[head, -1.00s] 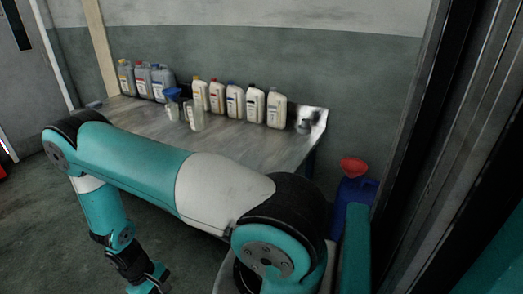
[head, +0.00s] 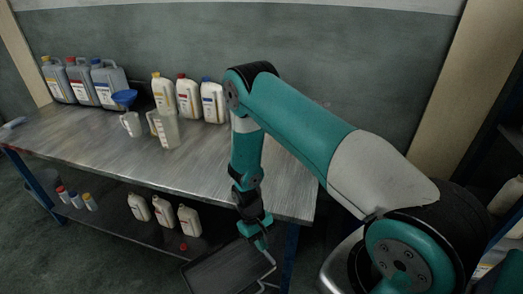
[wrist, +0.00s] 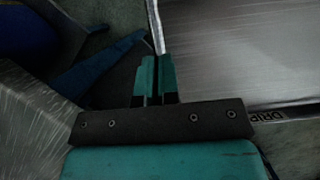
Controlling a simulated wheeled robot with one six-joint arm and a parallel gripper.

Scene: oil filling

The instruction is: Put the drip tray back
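The drip tray (head: 228,272) hangs in front of the workbench's right end in the head view, a flat, dark-looking pan with a thin pale rim. In the wrist view it is a brushed-metal pan (wrist: 245,50) on the right, with a dark edge label (wrist: 268,116) reading "DRIP". My gripper (wrist: 155,72) is shut on the tray's rim, which runs up from between its two teal fingers. In the head view my gripper (head: 262,232) is at the tray's upper right corner. The tray's lower part is cut off by the picture edge.
The workbench (head: 90,140) carries grey jugs (head: 83,85), white bottles (head: 188,97), clear measuring jugs (head: 165,130) and a blue funnel (head: 124,97). Its lower shelf (head: 110,222) holds white bottles (head: 163,210) and small bottles. A blue bench leg (head: 290,255) stands right beside the tray.

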